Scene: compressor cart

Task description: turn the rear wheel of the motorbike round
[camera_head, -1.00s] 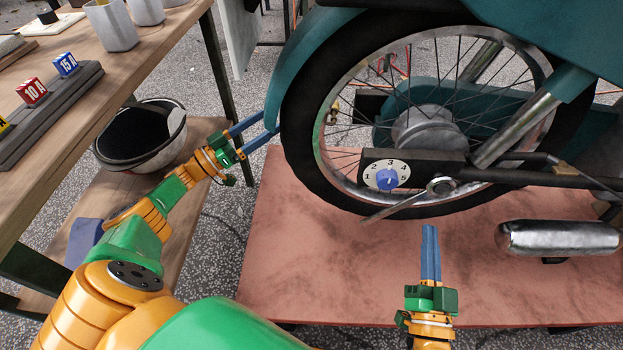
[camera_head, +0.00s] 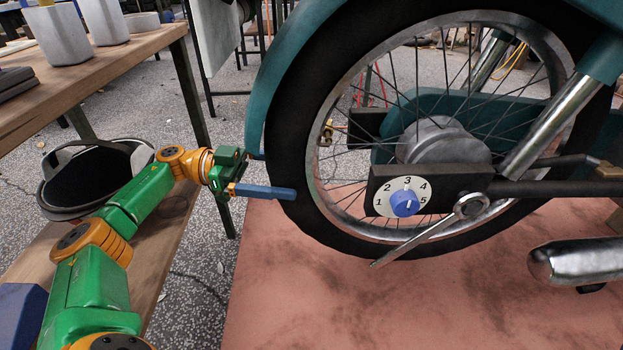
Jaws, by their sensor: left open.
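The rear wheel (camera_head: 283,123) of the green motorbike stands upright, its black tyre around a silver rim, spokes and a grey hub (camera_head: 440,142). My left gripper (camera_head: 277,176) is at the tyre's left side, below the end of the green mudguard (camera_head: 262,88). It is open. One blue finger lies level, with its tip over the tyre's edge; the other finger is mostly hidden behind the mudguard and tyre. I cannot tell whether either finger touches the tyre. My right gripper is out of view.
A dial with a blue knob (camera_head: 404,203) sits on the swingarm beside the wheel. A silver lever (camera_head: 425,236) and an exhaust pipe (camera_head: 577,262) are nearby. The bike is over a reddish platform (camera_head: 300,300). A wooden bench (camera_head: 100,80) and a helmet (camera_head: 75,211) are at left.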

